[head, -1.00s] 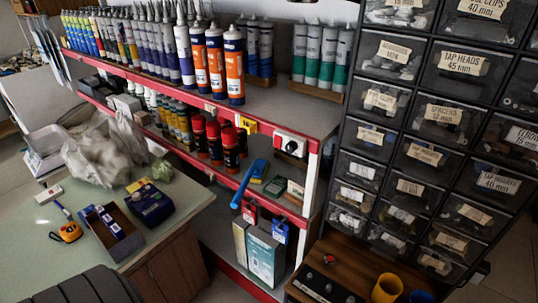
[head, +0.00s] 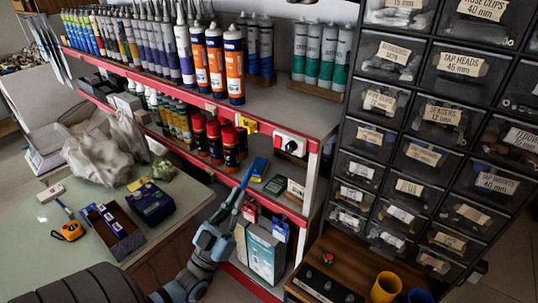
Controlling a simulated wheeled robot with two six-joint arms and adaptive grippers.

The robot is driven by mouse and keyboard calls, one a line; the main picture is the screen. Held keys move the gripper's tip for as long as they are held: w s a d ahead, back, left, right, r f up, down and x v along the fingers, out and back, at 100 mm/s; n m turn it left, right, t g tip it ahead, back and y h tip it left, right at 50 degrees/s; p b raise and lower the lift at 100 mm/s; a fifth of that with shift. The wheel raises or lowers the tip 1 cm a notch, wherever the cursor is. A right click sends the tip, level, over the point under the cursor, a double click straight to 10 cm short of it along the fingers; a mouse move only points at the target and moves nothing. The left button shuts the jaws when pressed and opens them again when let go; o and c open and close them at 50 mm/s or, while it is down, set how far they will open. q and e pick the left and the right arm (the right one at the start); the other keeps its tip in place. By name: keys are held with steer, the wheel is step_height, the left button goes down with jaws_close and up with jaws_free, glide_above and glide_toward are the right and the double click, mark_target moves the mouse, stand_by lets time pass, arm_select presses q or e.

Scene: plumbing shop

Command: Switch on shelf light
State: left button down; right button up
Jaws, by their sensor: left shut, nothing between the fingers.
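A white switch box (head: 290,145) with a black round knob and a small red part is fixed to the front edge of the upper shelf (head: 318,116), near its right end. Whether the switch is on or off cannot be told. My left gripper (head: 242,187) is shut and empty, its fingers pointing up in front of the middle shelf. It is below and left of the switch box, apart from it. It covers part of a blue long object at the shelf edge. My right gripper is not in view.
Dark labelled drawers (head: 410,150) stand close on the right. Orange-and-white tubes (head: 234,68) line the upper shelf; red-capped cans (head: 231,148) stand below. A yellow tag (head: 246,124) hangs left of the switch box. A counter (head: 60,262) with a tape measure (head: 69,231) lies left.

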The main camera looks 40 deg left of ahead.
arm_select(q)
steer(key=p, duration=0.2)
glide_toward(279, 137)
step_height(279, 137, up, 3)
steer(key=w+b, duration=0.1)
steer(key=w, duration=0.2)
steer(key=shift+w+b, duration=0.4)
